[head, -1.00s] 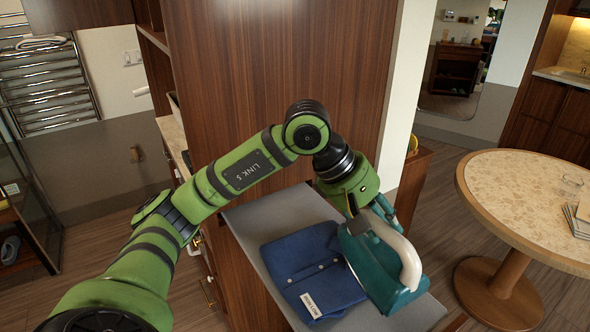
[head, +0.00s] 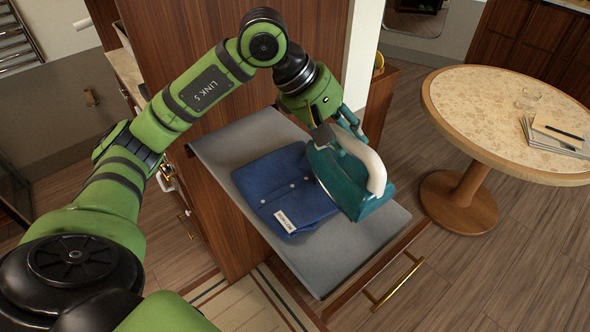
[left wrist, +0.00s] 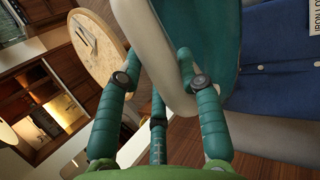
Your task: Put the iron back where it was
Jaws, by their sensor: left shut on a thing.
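The iron (head: 345,185), teal with a cream handle, is at the right side of the grey ironing surface (head: 335,262) in the head view. My left gripper (head: 343,128) is shut on its handle, and the iron is tilted. I cannot tell whether the iron touches the surface. A folded blue garment (head: 275,180) with a white label lies just left of the iron. In the left wrist view the fingers (left wrist: 163,85) close around the cream handle of the iron (left wrist: 225,50). My right gripper is not in view.
A round table (head: 490,110) with papers and a pen stands at the right. A drawer with a brass handle (head: 395,282) is below the ironing surface. A tall wooden cabinet side (head: 190,50) rises behind my left arm. The front right of the ironing surface is bare.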

